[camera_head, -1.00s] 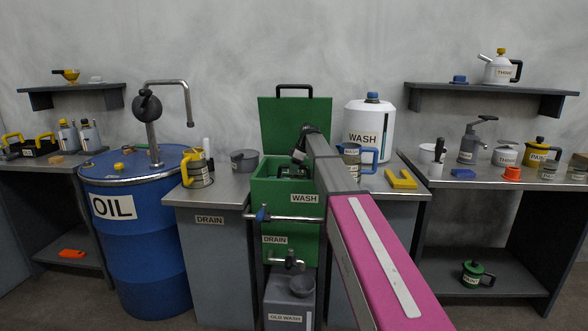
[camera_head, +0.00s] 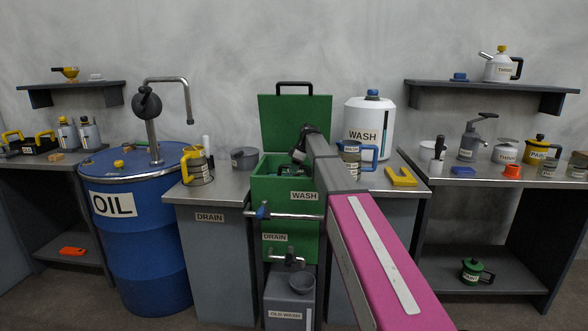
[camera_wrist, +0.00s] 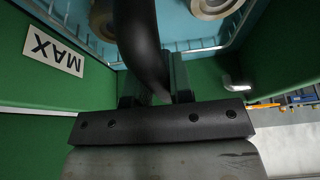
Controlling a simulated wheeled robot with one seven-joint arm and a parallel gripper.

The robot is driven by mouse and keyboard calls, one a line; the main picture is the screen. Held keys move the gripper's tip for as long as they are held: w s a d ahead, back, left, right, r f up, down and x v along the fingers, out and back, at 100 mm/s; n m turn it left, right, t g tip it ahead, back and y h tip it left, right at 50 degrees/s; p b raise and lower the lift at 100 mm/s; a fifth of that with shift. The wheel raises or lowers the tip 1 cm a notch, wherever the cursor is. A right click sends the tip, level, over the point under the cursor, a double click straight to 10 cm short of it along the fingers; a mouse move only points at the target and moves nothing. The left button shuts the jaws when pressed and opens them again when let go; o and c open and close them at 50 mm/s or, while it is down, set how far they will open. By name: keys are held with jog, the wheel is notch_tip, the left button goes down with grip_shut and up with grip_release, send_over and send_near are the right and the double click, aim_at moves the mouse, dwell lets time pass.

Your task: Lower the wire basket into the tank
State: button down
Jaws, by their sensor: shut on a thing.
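The green tank (camera_head: 284,191), labelled WASH, stands open in the middle with its lid (camera_head: 295,121) raised behind it. My gripper (camera_wrist: 152,92) is inside the tank's opening and shut on the dark curved handle (camera_wrist: 142,40) of the wire basket. The basket's thin wire rim (camera_wrist: 205,48) shows at the top of the wrist view. Round, pale parts (camera_wrist: 212,6) lie in it, against light blue. A MAX label (camera_wrist: 54,53) is on the green inner wall. In the head view my arm hides part of the tank, and the basket is hard to make out.
A bench with a yellow-handled jug (camera_head: 199,166) is left of the tank, beside the blue OIL drum (camera_head: 140,235). On the right are a white WASH container (camera_head: 369,130), a blue-handled jug (camera_head: 352,157) and a yellow block (camera_head: 401,177). A drain tap (camera_head: 288,259) sticks out below.

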jog(key=shift+f, duration=0.65)
dwell(0.5)
jog(key=c, duration=0.9)
grip_release()
jog(key=shift+c, duration=0.2)
jog(key=shift+r, duration=0.1)
